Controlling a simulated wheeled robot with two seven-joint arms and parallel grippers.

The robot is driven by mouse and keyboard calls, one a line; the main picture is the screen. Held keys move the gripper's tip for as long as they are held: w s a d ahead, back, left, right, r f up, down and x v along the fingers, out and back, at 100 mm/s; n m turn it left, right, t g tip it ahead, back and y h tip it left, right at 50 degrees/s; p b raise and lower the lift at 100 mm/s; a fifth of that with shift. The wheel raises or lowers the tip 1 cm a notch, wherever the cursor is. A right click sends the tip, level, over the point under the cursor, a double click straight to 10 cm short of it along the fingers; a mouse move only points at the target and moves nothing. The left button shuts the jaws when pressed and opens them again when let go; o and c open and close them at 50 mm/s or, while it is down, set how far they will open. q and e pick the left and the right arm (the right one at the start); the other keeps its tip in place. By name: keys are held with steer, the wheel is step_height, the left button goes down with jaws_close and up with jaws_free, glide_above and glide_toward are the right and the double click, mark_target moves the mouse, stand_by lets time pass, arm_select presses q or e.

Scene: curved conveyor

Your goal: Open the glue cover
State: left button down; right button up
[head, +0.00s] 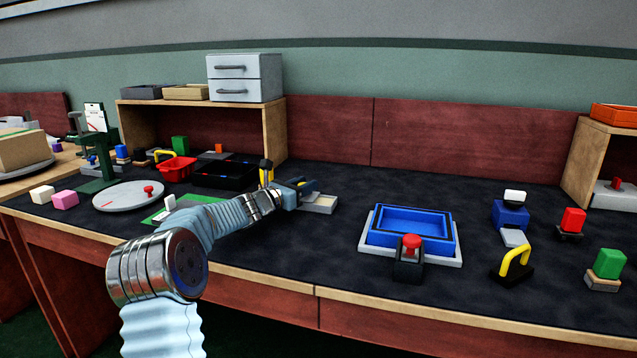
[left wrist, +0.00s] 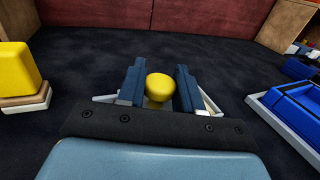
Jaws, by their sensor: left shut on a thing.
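My left gripper (head: 305,187) reaches from the left over a pale grey low box (head: 320,204) on the dark worktop. In the left wrist view the two blue-grey fingers of the left gripper (left wrist: 159,90) stand on both sides of a round yellow knob (left wrist: 159,86) and are shut on it. Parts of a pale grey rim (left wrist: 209,103) show beside the fingers. The gripper body hides what lies under the knob, and no lettering shows that it is the glue cover. My right gripper is in neither view.
A yellow block on a base (left wrist: 20,70) stands left of the gripper. A blue tray (head: 372,231) with a red-knobbed black holder (head: 408,266) in front lies to the right. A wooden shelf (head: 273,137) stands behind. The worktop between shelf and blue tray is clear.

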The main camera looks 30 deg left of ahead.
arm_select(q)
steer(key=a, duration=0.2)
steer(key=shift+s+a+r+p, duration=0.1)
steer(key=shift+s+a+p, duration=0.2)
steer(key=shift+a, duration=0.05)
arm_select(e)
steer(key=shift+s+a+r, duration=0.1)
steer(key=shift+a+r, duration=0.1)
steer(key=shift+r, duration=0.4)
arm_select(q)
steer(key=c, duration=0.8)
jaws_free()
steer(key=shift+s, duration=0.35)
steer(key=s, duration=0.4)
steer(key=s+a+b, duration=0.1)
steer(key=s, duration=0.3)
steer(key=s+a+b, duration=0.1)
steer(key=s, duration=0.4)
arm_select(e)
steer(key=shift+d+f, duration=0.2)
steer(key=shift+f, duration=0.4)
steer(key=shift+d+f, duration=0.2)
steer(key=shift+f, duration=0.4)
